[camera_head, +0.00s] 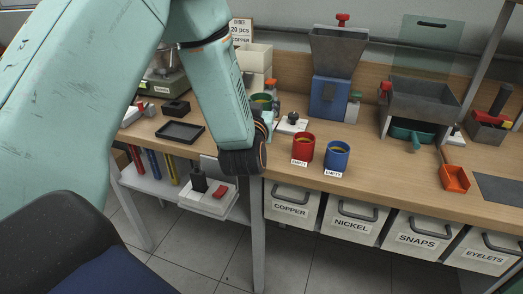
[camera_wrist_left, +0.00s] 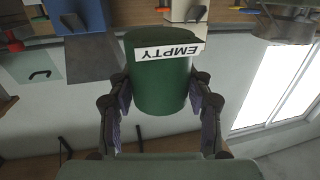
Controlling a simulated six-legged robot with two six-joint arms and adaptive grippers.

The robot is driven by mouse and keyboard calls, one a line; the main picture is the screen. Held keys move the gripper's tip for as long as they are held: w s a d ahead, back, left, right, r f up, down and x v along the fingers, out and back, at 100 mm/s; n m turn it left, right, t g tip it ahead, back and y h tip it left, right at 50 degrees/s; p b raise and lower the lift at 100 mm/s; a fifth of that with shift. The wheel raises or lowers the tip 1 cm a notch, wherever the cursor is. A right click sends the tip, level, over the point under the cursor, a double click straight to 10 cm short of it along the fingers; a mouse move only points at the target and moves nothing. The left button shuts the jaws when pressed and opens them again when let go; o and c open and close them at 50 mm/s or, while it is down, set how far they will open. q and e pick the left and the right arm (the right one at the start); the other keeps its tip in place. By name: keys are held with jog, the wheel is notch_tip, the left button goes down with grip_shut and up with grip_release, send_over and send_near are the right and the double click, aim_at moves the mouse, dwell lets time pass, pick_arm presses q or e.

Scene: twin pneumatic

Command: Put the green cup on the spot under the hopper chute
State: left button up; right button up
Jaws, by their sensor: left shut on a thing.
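My left gripper (camera_wrist_left: 160,98) is shut on the green cup (camera_wrist_left: 163,80), with one finger on each side of it. The cup's white label reads EMPTY, and it looks upside down in the left wrist view. In the head view the green cup (camera_head: 262,101) shows just right of my left arm, over the back part of the bench; my arm hides most of the gripper. The grey hopper (camera_head: 338,50) stands on a blue body (camera_head: 328,98) to the right of the cup. I cannot clearly make out the spot under its chute. My right gripper is not in view.
A red cup (camera_head: 303,148) and a blue cup (camera_head: 337,156) stand near the bench's front edge. A white plate with a dark knob (camera_head: 292,123) lies behind them. An orange scoop (camera_head: 454,178) and a grey bin (camera_head: 424,100) are farther right. A black tray (camera_head: 180,132) lies left.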

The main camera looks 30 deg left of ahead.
pick_arm(q)
notch_tip(320, 180, down, 6)
jog(key=shift+w+r+b, duration=0.15)
jog(key=shift+b, duration=0.5)
notch_tip(320, 180, down, 3)
jog(key=shift+f, duration=0.5)
jog(key=shift+b, duration=0.3)
jog(key=shift+f, duration=0.1)
jog(key=shift+f, duration=0.1)
jog(key=o, duration=1)
jog(key=shift+o, duration=1.2)
